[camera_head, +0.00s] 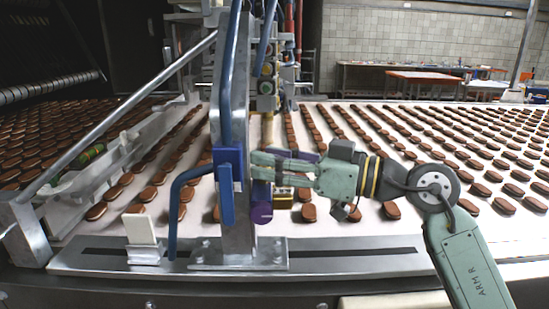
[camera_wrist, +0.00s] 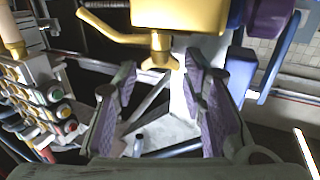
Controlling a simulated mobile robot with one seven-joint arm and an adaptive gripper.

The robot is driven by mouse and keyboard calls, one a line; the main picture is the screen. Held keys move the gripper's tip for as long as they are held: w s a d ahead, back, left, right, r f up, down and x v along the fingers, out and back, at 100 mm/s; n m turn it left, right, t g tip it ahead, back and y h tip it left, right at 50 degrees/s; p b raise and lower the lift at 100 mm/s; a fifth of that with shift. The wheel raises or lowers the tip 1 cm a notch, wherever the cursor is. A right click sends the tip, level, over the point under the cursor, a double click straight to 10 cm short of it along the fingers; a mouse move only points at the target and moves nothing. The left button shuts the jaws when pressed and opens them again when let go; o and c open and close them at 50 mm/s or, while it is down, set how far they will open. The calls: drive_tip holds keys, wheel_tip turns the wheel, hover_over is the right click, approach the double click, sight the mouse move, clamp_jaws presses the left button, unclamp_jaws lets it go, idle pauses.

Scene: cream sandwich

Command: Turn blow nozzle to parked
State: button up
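A gold fitting with a thin curved arm (camera_wrist: 115,30), which looks like the blow nozzle, fills the top of the wrist view. A small gold flared tip (camera_wrist: 158,58) hangs below its body, between the lines of my fingers. I cannot tell whether a finger touches the fitting. The nozzle's angle is unclear in the head view.
The metal post (camera_head: 238,225) carries a blue clamp (camera_head: 226,185) and a bent blue pipe (camera_head: 173,205). A white plate (camera_head: 140,229) stands on the front rail. The conveyor (camera_head: 340,222) behind holds rows of brown sandwich biscuits. A slanted rail (camera_head: 120,110) crosses at left.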

drive_tip(key=shift+c, duration=0.3)
drive_tip(key=c, duration=0.8)
drive_tip(key=shift+w+d+n+g+y+p, duration=0.15)
drive_tip(key=shift+n+g+y+p, duration=0.15)
drive_tip(key=shift+n+g, duration=0.8)
drive_tip(key=shift+w+a+n+g+y+p, duration=0.2)
drive_tip(key=shift+n+g+p, duration=0.3)
drive_tip(key=shift+g, duration=1)
drive_tip(key=shift+w+d+n+g+y+p, duration=0.15)
drive_tip(key=shift+n+g+y+p, duration=0.15)
drive_tip(key=shift+n+g, duration=0.8)
drive_tip(key=o, duration=0.9)
drive_tip(key=shift+c, duration=0.2)
drive_tip(key=d, duration=1.2)
